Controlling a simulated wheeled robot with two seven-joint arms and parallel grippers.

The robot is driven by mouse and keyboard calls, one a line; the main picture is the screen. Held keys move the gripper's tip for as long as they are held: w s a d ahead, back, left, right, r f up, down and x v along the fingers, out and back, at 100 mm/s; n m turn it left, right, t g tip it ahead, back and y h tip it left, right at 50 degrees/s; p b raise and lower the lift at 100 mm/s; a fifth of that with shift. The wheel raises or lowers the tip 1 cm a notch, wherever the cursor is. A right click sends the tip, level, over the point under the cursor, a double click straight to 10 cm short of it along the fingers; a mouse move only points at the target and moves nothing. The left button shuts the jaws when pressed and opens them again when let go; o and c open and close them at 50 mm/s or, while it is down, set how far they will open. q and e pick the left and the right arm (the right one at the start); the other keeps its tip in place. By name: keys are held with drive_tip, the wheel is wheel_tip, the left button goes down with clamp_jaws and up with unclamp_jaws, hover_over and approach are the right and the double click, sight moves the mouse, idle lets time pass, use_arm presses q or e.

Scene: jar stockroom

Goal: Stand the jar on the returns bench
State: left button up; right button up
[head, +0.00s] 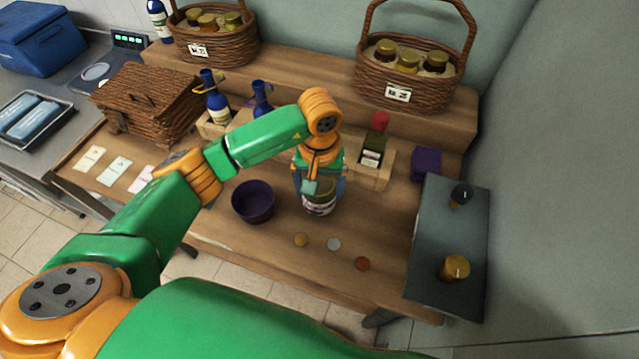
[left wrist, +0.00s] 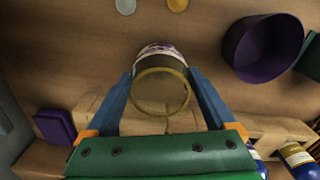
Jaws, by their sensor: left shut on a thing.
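My left gripper (head: 320,184) is over the middle of the wooden table and is shut on a jar (head: 320,207) with a pale, dark-marked label. In the left wrist view the jar (left wrist: 160,93) sits between the two blue fingers (left wrist: 158,105), its round yellowish rim facing the camera. The gripper hides part of the jar in the head view. I cannot tell whether its base touches the wood. A narrow dark grey surface (head: 440,235) at the right, perhaps the returns bench, carries a gold-topped jar (head: 455,267) and a dark-topped one (head: 461,194). My right gripper is not in view.
A purple bowl (head: 253,202) stands left of the jar. A red-topped bottle (head: 375,140) in a wooden holder and a purple block (head: 425,163) stand behind to the right. Baskets (head: 408,88) line the raised shelf.

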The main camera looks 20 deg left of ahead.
use_arm(q)
drive_tip(key=shift+f, duration=0.85)
drive_tip(key=o, duration=1.3)
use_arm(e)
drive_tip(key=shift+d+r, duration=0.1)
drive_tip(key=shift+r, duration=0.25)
use_arm(q)
drive_tip(key=shift+r, duration=0.15)
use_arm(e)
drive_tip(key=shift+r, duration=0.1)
